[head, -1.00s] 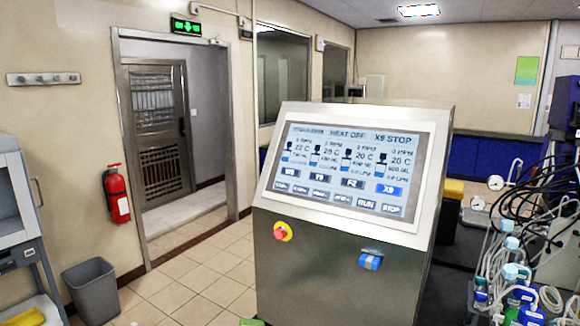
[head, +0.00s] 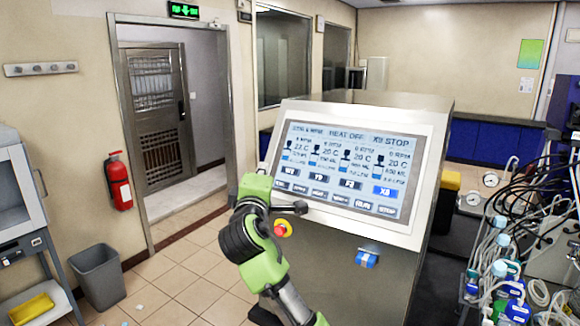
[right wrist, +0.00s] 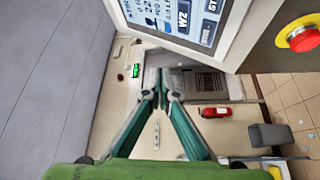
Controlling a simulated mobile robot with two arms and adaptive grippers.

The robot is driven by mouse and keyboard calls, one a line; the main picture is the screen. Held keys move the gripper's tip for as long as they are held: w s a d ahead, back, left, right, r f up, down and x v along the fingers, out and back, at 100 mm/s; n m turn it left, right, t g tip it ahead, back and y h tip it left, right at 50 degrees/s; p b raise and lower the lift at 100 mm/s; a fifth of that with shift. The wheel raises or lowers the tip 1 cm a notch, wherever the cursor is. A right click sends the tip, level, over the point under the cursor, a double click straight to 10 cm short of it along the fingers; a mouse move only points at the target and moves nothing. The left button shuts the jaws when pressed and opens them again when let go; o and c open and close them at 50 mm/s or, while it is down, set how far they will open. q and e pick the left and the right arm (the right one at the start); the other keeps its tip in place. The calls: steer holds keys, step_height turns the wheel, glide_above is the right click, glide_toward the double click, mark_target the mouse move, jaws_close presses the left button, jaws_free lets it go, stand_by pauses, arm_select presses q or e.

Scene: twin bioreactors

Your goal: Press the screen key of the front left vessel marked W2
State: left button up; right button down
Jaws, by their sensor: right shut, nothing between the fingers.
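The screen (head: 347,168) is on the sloped face of a steel console. Its W2 key (head: 288,172) is the leftmost in the upper row of dark keys; in the right wrist view the W2 key (right wrist: 183,17) is at the top, sideways and readable. My right gripper (head: 302,207) is in front of the console, just below the screen's lower left part in the head view. Its fingers (right wrist: 161,82) are shut and empty, with the tips apart from the W2 key in the wrist view. My left gripper is not in view.
A red knob (head: 283,229) on a yellow base sits on the console front, close beside my right gripper in the head view. A blue switch (head: 367,259) is farther right. Tubes and bottles (head: 512,290) crowd the right. A bin (head: 98,277) and extinguisher (head: 118,181) stand left.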

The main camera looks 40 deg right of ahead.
mark_target(284, 170)
steer(key=shift+s+d+r, duration=0.1)
steer(key=shift+s+r, duration=0.15)
steer(key=shift+r, duration=0.4)
steer(key=shift+s+d+r, duration=0.1)
steer(key=shift+s+r, duration=0.15)
steer(key=shift+r, duration=0.35)
steer(key=shift+f, duration=0.1)
steer(key=w+d+f+b, duration=0.1)
steer(key=d, duration=0.1)
steer(key=d+f+b, duration=0.1)
steer(key=d, duration=0.1)
steer(key=w+d+f+b, duration=0.1)
steer(key=d+f, duration=0.1)
steer(key=shift+w+d, duration=0.1)
steer(key=shift+w, duration=0.25)
steer(key=shift+w+d+f+b, duration=0.15)
steer(key=shift+d+b, duration=0.15)
steer(key=shift+d, duration=0.1)
steer(key=shift+w+d+f, duration=0.1)
steer(key=shift+d+f, duration=0.1)
steer(key=shift+d, duration=0.15)
